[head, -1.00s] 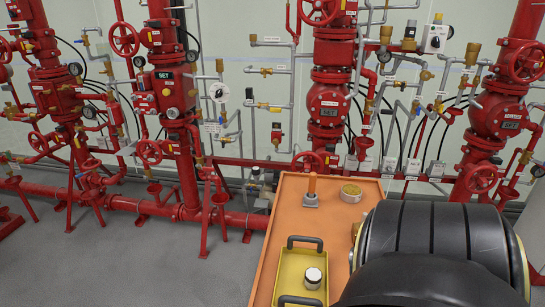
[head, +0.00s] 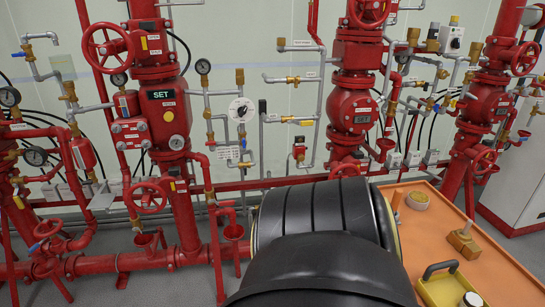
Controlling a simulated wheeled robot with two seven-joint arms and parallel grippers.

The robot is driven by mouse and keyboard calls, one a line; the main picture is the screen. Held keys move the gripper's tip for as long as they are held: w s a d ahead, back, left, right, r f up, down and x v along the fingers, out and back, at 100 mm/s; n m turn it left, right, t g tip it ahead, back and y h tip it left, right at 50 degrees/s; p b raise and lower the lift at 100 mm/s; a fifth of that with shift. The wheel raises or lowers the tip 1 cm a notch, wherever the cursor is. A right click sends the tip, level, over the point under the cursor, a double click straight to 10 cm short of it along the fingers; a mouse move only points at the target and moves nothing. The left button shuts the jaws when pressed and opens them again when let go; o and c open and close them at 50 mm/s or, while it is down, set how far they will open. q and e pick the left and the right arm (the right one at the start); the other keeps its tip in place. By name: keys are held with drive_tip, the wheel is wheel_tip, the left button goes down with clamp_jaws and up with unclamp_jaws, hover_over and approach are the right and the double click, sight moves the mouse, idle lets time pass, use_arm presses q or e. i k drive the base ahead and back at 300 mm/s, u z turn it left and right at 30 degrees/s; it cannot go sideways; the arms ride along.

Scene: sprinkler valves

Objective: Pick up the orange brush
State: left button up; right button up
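Neither of my grippers shows in the head view. Only the thick black arm link is in view, rising from the bottom middle and covering the cart's left side.
On the cart are a round tin (head: 418,200), a tan block with a peg (head: 463,241) and a yellow tray (head: 432,290) with a black handle, holding a jar (head: 473,299). Red valve pipes (head: 182,210) line the wall. A pale cabinet (head: 512,192) stands right.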

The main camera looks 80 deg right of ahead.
sight(397, 192)
drive_tip(key=i, duration=0.1)
drive_tip(key=z, duration=1.3)
